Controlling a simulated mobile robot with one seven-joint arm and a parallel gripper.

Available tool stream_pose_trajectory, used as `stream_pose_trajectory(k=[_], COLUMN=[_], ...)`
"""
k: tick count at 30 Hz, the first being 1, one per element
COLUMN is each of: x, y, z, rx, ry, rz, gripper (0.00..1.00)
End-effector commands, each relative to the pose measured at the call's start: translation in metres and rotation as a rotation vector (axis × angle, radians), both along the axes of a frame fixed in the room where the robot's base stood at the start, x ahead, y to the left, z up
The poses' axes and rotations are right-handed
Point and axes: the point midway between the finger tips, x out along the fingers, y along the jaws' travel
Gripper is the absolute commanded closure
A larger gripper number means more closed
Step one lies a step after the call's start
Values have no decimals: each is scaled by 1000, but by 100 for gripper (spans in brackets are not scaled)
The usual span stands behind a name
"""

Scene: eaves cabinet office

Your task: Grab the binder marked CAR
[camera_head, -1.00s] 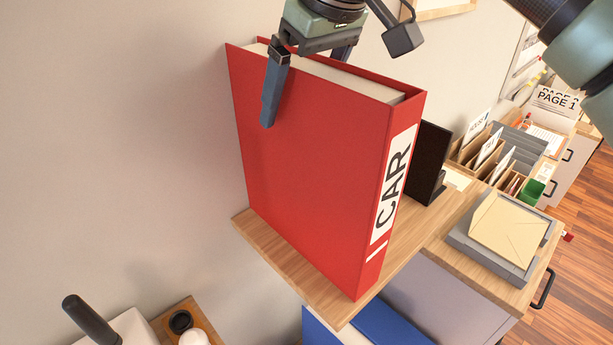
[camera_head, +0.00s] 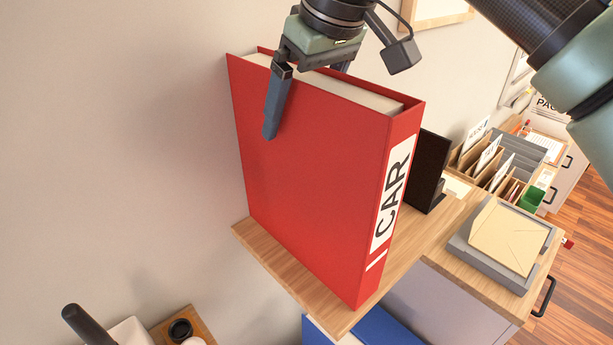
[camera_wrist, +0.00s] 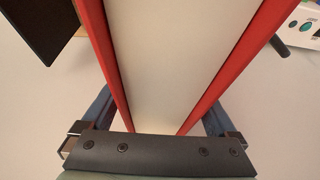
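The red binder (camera_head: 310,160) marked CAR stands upright on a wooden shelf (camera_head: 275,265). Its white label faces the right front on the spine. My gripper (camera_wrist: 160,105) is above it, pointing down, with one finger on each side of its top edge. In the head view one dark finger lies over the near cover; the other is mostly hidden behind the binder. In the wrist view the pale page block fills the space between the red covers. The fingers are spread wide and lie just outside the covers; firm contact is not visible.
A wall stands close behind the binder. A black upright panel (camera_head: 428,170) is right of it. A grey tray (camera_head: 460,242) with an envelope, and several file holders, lie further right. Blue items (camera_head: 385,325) are below the shelf.

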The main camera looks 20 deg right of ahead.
Motion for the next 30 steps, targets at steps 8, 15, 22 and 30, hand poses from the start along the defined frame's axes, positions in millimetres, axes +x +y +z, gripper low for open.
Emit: stream_pose_trajectory(k=[8,15,22,30], x=[0,0,0,0], y=[0,0,0,0], z=[0,0,2,3], rx=[-1,-1,-1,-2], ry=[0,0,-5,-5], rz=[0,0,0,0], gripper=[59,100,100,100])
